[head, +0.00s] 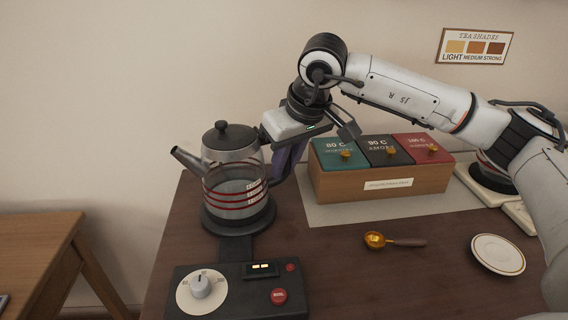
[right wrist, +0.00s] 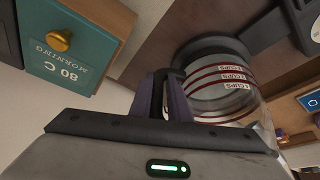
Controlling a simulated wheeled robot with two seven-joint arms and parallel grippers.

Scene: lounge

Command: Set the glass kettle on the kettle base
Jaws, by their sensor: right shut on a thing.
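The glass kettle (head: 235,175), with a dark lid, a metal top and red bands, stands upright at the left of the table. It is at the dark round kettle base (head: 237,221); I cannot tell whether it is fully seated. My right gripper (head: 287,160) is shut on the kettle's handle, on the kettle's right side; the fingers hide most of the handle. The right wrist view shows the purple-grey fingers closed at the handle, beside the banded glass body (right wrist: 222,92). My left gripper is not in view.
A control panel (head: 240,290) with a dial and red buttons joins the base in front. A wooden tea box (head: 380,183) stands right of the gripper. A gold scoop (head: 376,240) and a small plate (head: 497,254) lie at the right. A lower wooden table (head: 38,245) is at the left.

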